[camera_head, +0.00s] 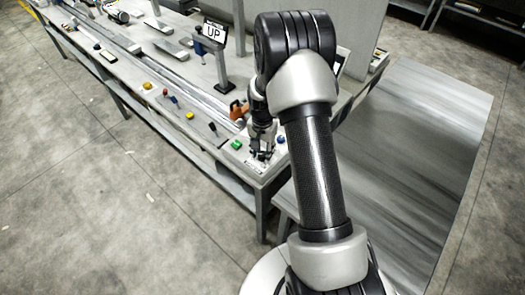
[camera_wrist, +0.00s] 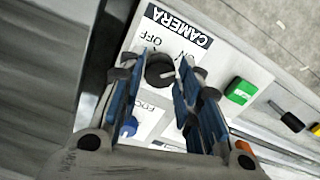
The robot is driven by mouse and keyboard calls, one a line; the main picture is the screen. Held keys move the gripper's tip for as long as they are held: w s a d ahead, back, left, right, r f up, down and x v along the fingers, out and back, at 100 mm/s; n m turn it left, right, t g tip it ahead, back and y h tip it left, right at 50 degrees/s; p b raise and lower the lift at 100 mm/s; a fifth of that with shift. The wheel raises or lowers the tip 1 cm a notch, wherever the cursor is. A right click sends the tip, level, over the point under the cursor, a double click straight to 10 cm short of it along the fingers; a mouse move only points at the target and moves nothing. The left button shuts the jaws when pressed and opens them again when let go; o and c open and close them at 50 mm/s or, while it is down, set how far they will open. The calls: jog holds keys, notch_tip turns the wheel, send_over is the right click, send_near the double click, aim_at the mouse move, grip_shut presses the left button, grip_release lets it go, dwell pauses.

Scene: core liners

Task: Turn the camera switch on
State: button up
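The camera switch (camera_wrist: 159,70) is a dark round knob on a white plate in the wrist view. The plate (camera_wrist: 150,35) carries a black label reading CAMERA, with OFF and ON printed below it. My gripper (camera_wrist: 160,72) has its two blue-padded fingers on either side of the knob, with the tips close to it. Slim gaps seem to show between pads and knob; whether they touch is unclear. In the head view my gripper (camera_head: 262,150) points down at the near corner of the bench, and hides the knob.
A green button (camera_wrist: 241,91) and a black-handled lever (camera_wrist: 290,121) sit to the right of the switch. A blue knob (camera_wrist: 128,127) is beside the left finger. The bench (camera_head: 200,110) holds an UP sign (camera_head: 213,31) and an orange object (camera_head: 238,109).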

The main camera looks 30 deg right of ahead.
aim_at(262, 154)
jog(key=shift+o, duration=1.3)
notch_tip(262, 154, up, 12)
